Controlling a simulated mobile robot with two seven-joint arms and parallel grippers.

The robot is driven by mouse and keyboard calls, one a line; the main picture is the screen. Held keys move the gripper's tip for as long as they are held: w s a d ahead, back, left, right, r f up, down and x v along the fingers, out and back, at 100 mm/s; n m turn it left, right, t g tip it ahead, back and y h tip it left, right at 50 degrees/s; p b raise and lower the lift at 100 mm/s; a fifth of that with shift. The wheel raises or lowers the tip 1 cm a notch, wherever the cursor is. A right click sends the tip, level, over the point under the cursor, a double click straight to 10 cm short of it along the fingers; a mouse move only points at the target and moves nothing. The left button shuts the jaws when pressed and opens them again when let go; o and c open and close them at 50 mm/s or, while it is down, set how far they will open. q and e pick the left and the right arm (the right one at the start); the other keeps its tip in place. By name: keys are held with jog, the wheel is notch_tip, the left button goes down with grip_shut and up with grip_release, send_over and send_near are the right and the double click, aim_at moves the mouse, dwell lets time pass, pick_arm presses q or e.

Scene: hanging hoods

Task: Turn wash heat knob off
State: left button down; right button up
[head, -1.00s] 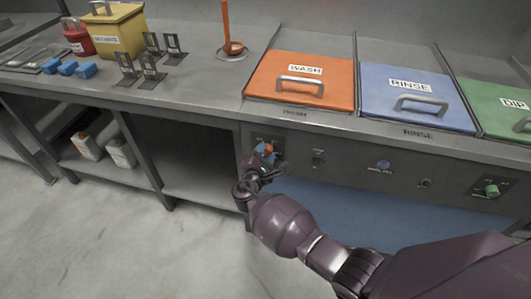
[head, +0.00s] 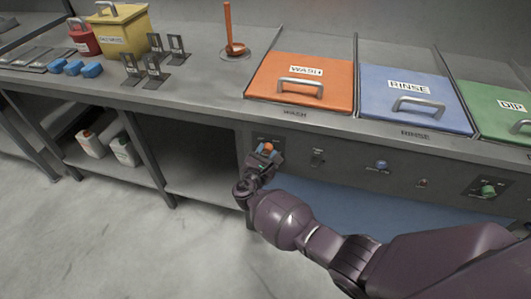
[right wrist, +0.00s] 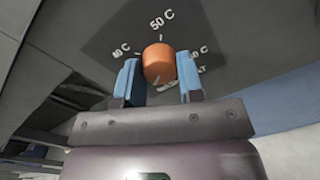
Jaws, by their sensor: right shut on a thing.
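The wash heat knob (head: 268,147) is a small orange knob on the grey front panel below the orange WASH lid. In the right wrist view the knob (right wrist: 159,62) stands between two blue fingertips, with "50 C" printed above it and other temperature marks to either side. My right gripper (head: 266,152) is shut on the knob, one finger on each side; it also shows in the right wrist view (right wrist: 158,77). The knob's pointer is not clear, so I cannot tell its setting. My left gripper is not in view.
A dark switch (head: 317,157), a blue knob (head: 381,165), a red control (head: 423,183) and a green knob (head: 488,190) sit along the panel to the right. The counter edge and the WASH lid (head: 301,82) are above. The floor in front is clear.

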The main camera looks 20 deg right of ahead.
jog(key=o, duration=0.9)
jog(key=shift+s+a, duration=0.35)
jog(key=shift+s, duration=0.1)
jog(key=p+v, duration=0.1)
jog(key=v, duration=0.8)
jog(key=shift+s+a+p, duration=0.25)
jog(key=shift+s+p, duration=0.05)
